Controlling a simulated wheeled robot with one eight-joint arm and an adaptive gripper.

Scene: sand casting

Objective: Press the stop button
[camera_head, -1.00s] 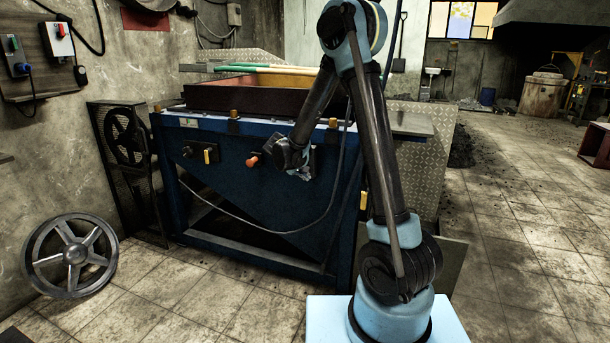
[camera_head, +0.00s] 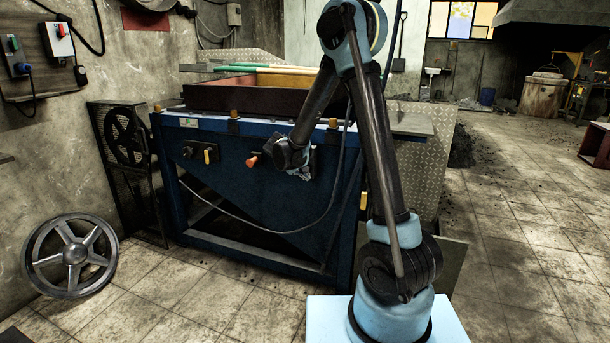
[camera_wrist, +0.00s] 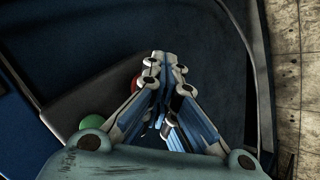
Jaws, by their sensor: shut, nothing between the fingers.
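In the wrist view a dark grey control box (camera_wrist: 78,98) on the blue machine carries a green button (camera_wrist: 92,122) and a red button (camera_wrist: 137,82). The red button, likely the stop button, is mostly hidden behind a finger of my gripper (camera_wrist: 165,60). My gripper's fingers are shut with nothing between them, and their tips are close to the red button's right side in the picture. I cannot tell whether they touch anything. In the head view my gripper (camera_head: 303,172) is in front of the machine's blue front panel (camera_head: 225,180), hiding most of what is behind it.
An orange-red knob (camera_head: 254,161) sticks out of the panel left of my gripper. A dark cable hangs beside my arm. A spoked wheel (camera_head: 72,255) leans on the wall at left. The tiled floor (camera_head: 510,250) at right is clear.

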